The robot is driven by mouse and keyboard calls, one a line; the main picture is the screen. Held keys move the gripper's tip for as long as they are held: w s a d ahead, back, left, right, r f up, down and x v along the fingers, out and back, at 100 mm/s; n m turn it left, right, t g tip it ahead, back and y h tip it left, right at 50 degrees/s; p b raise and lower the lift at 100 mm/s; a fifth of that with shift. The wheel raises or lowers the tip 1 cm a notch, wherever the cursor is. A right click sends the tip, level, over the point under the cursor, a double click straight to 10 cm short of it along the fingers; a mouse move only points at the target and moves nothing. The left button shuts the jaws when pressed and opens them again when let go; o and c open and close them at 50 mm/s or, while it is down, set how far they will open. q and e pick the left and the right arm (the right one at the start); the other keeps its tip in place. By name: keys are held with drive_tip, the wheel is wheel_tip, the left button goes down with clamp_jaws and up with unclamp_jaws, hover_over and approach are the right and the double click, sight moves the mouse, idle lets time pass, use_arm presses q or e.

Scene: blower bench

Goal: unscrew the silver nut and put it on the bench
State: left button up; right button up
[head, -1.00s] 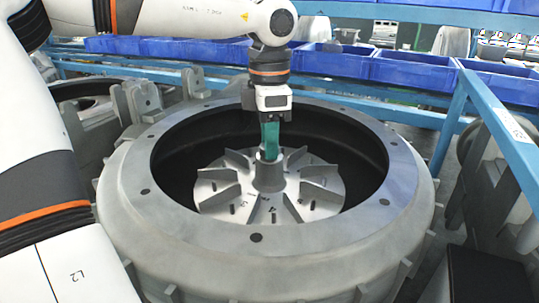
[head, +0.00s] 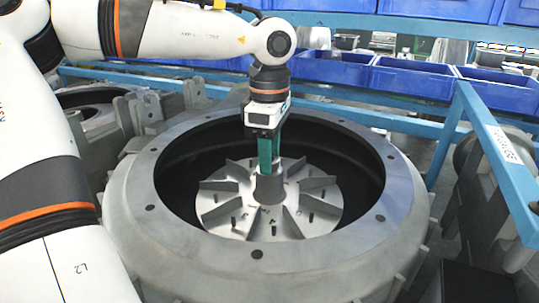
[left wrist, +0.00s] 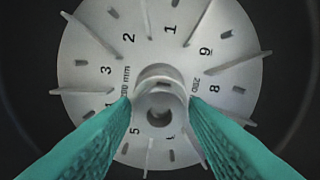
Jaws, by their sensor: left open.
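My left gripper (head: 270,172) points down inside the blower housing (head: 150,235), with its green fingers at the top of the impeller's central hub (head: 268,188). In the left wrist view the open fingers (left wrist: 160,104) stand on either side of a grey, ring-like top piece with a dark hole (left wrist: 159,118). This is where the silver nut would be, but I cannot tell its edge from the hub. Whether the fingertips touch it is unclear. The numbered, bladed impeller disc (head: 225,215) lies below; it also fills the left wrist view (left wrist: 205,65). My right gripper is out of view.
The housing's wide rim surrounds the gripper. Blue bins (head: 405,82) stand on a shelf behind. A blue frame post (head: 495,150) is at the right, and grey cast parts (head: 130,115) sit at the left.

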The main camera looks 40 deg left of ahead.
use_arm(q)
drive_tip(key=m+p, duration=0.2)
drive_tip(key=m, duration=0.2)
drive_tip(key=shift+r+m, duration=0.15)
drive_tip(key=shift+m, duration=0.25)
drive_tip(key=m+p, duration=0.1)
drive_tip(key=m, duration=0.3)
drive_tip(key=shift+m+p, duration=0.3)
drive_tip(key=shift+m, duration=0.1)
drive_tip(key=m+p, duration=0.1)
drive_tip(key=m, duration=0.5)
drive_tip(key=shift+p, duration=0.35)
drive_tip(key=m, duration=0.4)
drive_tip(key=shift+p, duration=0.35)
drive_tip(key=c, duration=0.7)
drive_tip(key=shift+f+n+b, duration=0.3)
drive_tip(key=shift+n+b, duration=0.25)
drive_tip(key=shift+n, duration=0.15)
drive_tip(key=shift+c, duration=0.2)
drive_tip(key=shift+r+n, duration=0.1)
drive_tip(key=shift+n, duration=0.8)
drive_tip(key=shift+r, duration=0.1)
drive_tip(key=shift+r, duration=0.6)
